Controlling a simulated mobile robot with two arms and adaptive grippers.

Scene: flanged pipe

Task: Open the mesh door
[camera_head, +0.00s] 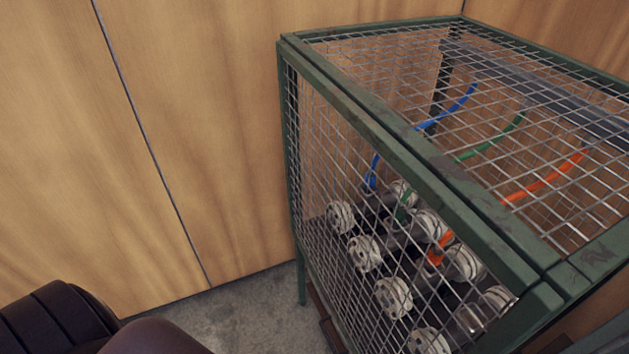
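A green-framed cage (463,187) with wire mesh stands on the right of the head view. Its mesh door (330,145) is the front face, turned toward the lower left. The door looks closed, with its top bar lying along the cage's top frame. No handle or latch can be made out. Behind the mesh sit several pale flanged pipe fittings (395,297) in rows, with blue, green and orange hoses above them. Neither gripper is in view. Only dark rounded parts, probably mine, show at the lower left.
A wood-panelled wall (190,120) runs behind and to the left of the cage, close to its back-left side. Grey concrete floor (245,315) is bare between the wall and the cage. A brown bar lies low at the cage's foot.

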